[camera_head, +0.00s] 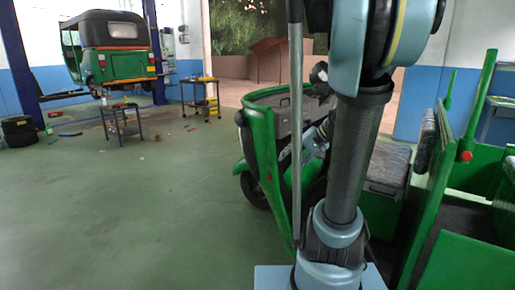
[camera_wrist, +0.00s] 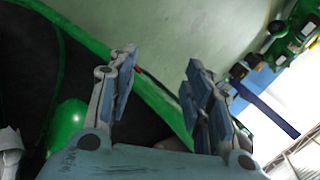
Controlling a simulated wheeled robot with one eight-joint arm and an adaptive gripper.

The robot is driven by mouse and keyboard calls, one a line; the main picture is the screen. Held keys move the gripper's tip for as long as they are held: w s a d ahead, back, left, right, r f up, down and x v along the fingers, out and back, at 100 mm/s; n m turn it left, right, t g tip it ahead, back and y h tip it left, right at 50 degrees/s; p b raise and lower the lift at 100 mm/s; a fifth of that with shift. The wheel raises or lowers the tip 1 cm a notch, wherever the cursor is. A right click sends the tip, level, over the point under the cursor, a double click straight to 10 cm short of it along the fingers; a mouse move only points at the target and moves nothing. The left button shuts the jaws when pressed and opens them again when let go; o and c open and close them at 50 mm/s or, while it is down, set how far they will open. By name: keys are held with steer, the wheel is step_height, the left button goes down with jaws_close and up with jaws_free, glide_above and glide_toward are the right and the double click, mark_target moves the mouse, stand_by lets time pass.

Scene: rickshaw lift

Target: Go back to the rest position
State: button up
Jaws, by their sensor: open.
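My gripper (camera_wrist: 158,95) shows in the wrist view with its two fingers spread apart and nothing between them. Behind the fingers is a green rickshaw edge (camera_wrist: 92,42) with a dark interior, and the pale green floor beyond. In the head view my arm stands upright in front of the near green rickshaw (camera_head: 262,140) and hides part of it.
A raised green rickshaw (camera_head: 115,62) is at the back left by blue posts (camera_head: 25,65). Small tool tables (camera_head: 120,108) and a tire (camera_head: 18,130) stand nearby. Green open bodywork (camera_head: 465,255) is close on the right. The left floor (camera_head: 110,220) is clear.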

steer(key=s+d+f+n+h, duration=0.1)
steer(key=s+d+f+h, duration=0.2)
steer(key=s, duration=0.6)
steer(key=s+d+f+n+g+h, duration=0.1)
steer(key=s+d+f+h, duration=0.2)
steer(key=s+f+h, duration=0.2)
steer(key=shift+s+f+g, duration=0.3)
steer(key=shift+s+f, duration=0.9)
steer(key=shift+s, duration=0.95)
